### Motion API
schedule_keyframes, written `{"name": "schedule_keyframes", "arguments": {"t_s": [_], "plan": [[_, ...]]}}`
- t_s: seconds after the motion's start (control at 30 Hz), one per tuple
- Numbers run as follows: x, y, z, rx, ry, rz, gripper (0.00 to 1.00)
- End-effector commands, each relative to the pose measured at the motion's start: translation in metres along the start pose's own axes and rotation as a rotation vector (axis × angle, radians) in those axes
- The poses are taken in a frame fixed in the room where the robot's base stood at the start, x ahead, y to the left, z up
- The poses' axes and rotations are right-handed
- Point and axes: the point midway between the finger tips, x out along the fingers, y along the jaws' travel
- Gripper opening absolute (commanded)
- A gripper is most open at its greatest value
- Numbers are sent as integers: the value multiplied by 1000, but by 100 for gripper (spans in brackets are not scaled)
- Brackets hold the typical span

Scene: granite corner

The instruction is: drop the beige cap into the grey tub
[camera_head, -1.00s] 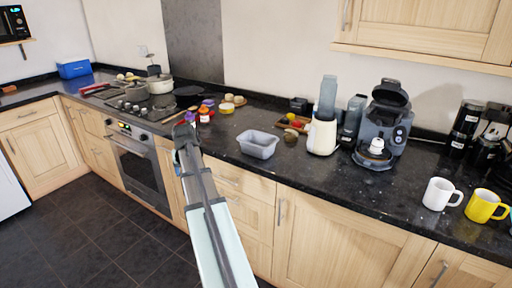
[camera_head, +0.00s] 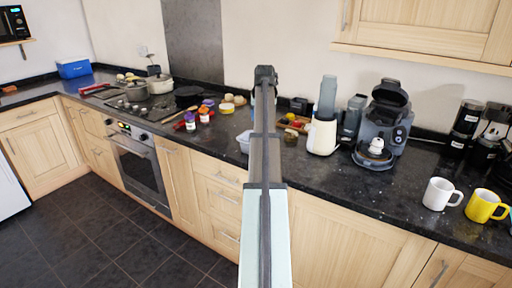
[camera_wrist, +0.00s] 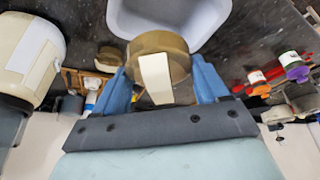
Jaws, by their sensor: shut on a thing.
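The beige cap (camera_wrist: 178,45), round and tan-brown with a pale flat strip across its front, sits between the blue fingers of my gripper (camera_wrist: 160,68). My gripper is shut on it. In the wrist view the grey tub (camera_wrist: 124,22) lies just beyond the cap, and the cap overlaps the tub's edge in the picture. The height between them is hard to tell. In the head view my arm hides most of the tub (camera_head: 243,141), leaving only its left part in sight. The fingers and cap are hidden there behind my arm.
A cream blender (camera_head: 322,134) and a dark coffee machine (camera_head: 383,125) stand right of the tub. Several jars, including a purple-lidded one (camera_head: 204,115), stand to its left. A white mug (camera_head: 438,194) and yellow mug (camera_head: 484,206) are far right. The counter before them is clear.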

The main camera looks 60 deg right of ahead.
Motion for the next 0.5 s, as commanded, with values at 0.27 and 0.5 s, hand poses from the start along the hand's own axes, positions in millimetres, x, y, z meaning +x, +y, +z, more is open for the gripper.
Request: {"name": "schedule_keyframes", "arguments": {"t_s": [0.27, 0.5], "plan": [[-4, -7, -39, -78, -1, -34, 45], [-4, -10, -25, -163, -1, -68, 45]]}}
